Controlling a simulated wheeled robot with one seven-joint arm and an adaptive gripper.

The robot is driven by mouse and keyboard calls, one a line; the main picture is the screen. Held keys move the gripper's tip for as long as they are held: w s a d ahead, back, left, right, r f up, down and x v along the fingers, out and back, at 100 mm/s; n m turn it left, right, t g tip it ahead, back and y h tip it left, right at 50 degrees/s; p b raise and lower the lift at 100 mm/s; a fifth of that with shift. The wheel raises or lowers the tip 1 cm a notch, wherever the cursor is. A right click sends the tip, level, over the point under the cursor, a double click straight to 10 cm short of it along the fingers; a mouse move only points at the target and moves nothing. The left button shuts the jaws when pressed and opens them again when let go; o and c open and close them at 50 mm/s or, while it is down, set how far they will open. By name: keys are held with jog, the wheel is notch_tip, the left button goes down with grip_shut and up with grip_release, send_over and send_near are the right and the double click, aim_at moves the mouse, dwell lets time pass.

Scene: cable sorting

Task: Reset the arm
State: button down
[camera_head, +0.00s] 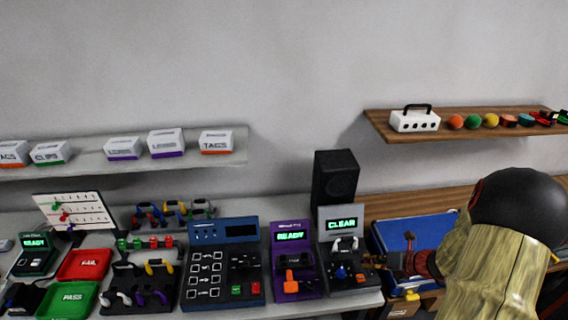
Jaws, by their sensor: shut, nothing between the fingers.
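My arm fills the lower right, with a black rounded joint and a yellowish link. My gripper (398,262) shows small and dark at the left end of the arm, over or beside the blue tray (400,232). It looks shut, and I see nothing held in it. The link hides part of the tray and of the bench behind it.
Left of the arm stand a CLEAR device (341,224), a purple READY device (291,237), a blue keypad console (222,286), and red FAIL (84,264) and green PASS (68,298) trays. A black speaker (335,177) stands behind. A wooden shelf (395,134) hangs above.

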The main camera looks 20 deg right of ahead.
jog(key=shift+s+a+n, duration=0.1)
jog(key=shift+a+n, duration=0.05)
jog(key=shift+n, duration=0.75)
jog(key=s+a+r+n+g+y+b, duration=0.1)
jog(key=s+a+r+n+g, duration=0.35)
jog(key=n, duration=0.65)
jog(key=s+a+r+n+g+b, duration=0.1)
jog(key=s+a+r+n+g, duration=0.1)
jog(key=s+a+n, duration=0.7)
jog(key=a+r+n+t+h+b, duration=0.3)
jog(key=a+r+n+b, duration=0.4)
jog(key=a+r+n, duration=0.6)
jog(key=a+n+h, duration=0.1)
jog(key=n, duration=0.4)
jog(key=shift+s+r+n, duration=0.2)
jog(key=shift+s+n, duration=0.2)
jog(key=shift+t, duration=0.25)
